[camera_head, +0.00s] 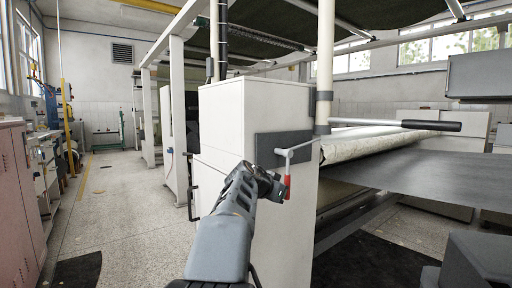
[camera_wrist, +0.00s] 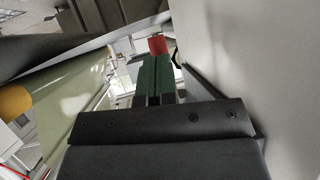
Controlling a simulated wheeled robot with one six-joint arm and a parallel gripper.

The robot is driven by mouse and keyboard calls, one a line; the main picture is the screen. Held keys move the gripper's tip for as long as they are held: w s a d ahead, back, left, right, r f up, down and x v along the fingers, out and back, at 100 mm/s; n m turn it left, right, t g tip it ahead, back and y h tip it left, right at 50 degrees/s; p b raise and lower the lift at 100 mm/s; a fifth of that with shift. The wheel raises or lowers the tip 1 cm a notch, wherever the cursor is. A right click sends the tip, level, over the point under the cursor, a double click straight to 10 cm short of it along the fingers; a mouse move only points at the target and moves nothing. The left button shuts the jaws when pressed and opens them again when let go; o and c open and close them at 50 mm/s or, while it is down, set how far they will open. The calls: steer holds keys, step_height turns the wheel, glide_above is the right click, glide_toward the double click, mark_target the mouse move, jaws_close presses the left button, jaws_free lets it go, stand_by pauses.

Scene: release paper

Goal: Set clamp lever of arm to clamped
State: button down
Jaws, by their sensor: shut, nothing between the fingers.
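A small lever with a red handle (camera_head: 287,187) hangs down from a thin grey crank at a dark grey plate (camera_head: 268,148) on the white machine cabinet. A longer grey bar with a black grip (camera_head: 432,126) sticks out to the right, about level, above the dark sheet. My gripper (camera_head: 275,186) is just left of the red handle. In the wrist view my gripper (camera_wrist: 157,60) has its green fingers shut together and empty, with the red handle (camera_wrist: 157,46) right at their tips. I cannot tell whether they touch it.
The white cabinet (camera_head: 250,112) stands close beside my arm; its wall fills the right of the wrist view. A pale roll (camera_head: 375,143) and a dark flat sheet (camera_head: 430,182) lie right of the lever. The floor aisle (camera_head: 125,200) on the left is mostly free.

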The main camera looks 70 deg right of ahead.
steer(key=shift+s+d, duration=0.1)
steer(key=w+a+b, duration=0.1)
steer(key=w+a, duration=0.4)
steer(key=a, duration=0.8)
steer(key=shift+a+b, duration=0.2)
steer(key=shift+b, duration=0.2)
